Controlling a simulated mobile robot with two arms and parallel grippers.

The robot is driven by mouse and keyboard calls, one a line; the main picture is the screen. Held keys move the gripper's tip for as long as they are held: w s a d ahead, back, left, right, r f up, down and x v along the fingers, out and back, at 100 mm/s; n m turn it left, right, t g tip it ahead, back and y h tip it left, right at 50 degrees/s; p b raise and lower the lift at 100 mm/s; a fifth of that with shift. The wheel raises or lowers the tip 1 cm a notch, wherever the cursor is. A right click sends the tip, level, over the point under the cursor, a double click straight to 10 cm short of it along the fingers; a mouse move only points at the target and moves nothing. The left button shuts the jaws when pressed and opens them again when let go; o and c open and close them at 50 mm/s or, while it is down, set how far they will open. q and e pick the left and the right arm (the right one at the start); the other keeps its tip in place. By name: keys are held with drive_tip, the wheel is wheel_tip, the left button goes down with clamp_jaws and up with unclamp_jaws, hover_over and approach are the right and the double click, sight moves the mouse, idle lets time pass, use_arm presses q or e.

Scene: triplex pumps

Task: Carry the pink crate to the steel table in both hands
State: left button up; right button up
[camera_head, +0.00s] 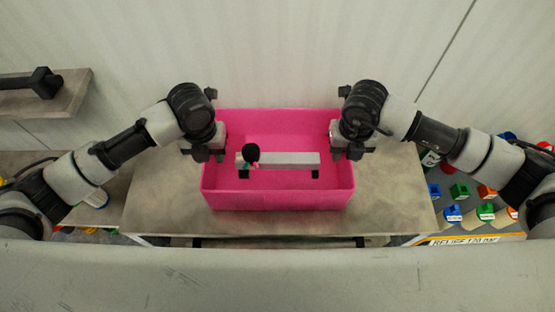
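The pink crate (277,200) stands on a grey table (390,195) in the middle of the head view. A light grey bar (290,159) with dark feet lies inside it, with a small black round part near its left end. My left gripper (210,155) is at the crate's left wall and my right gripper (345,152) is at its right wall. Both reach the walls from above. The fingertips are small and partly hidden, so I cannot tell whether they are closed on the walls.
Several small coloured containers (459,191) stand on a surface at the right, above a yellow-edged label (465,241). A shelf (60,95) holding a dark object is on the wall at upper left. The wall is close behind the crate. Bare tabletop shows on both sides of the crate.

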use_arm(q)
drive_tip(key=shift+c, duration=0.3)
use_arm(e)
drive_tip(key=shift+c, duration=0.3)
use_arm(q)
clamp_jaws()
use_arm(e)
clamp_jaws()
use_arm(q)
drive_tip(key=shift+r, duration=0.15)
use_arm(e)
drive_tip(key=shift+r, duration=0.15)
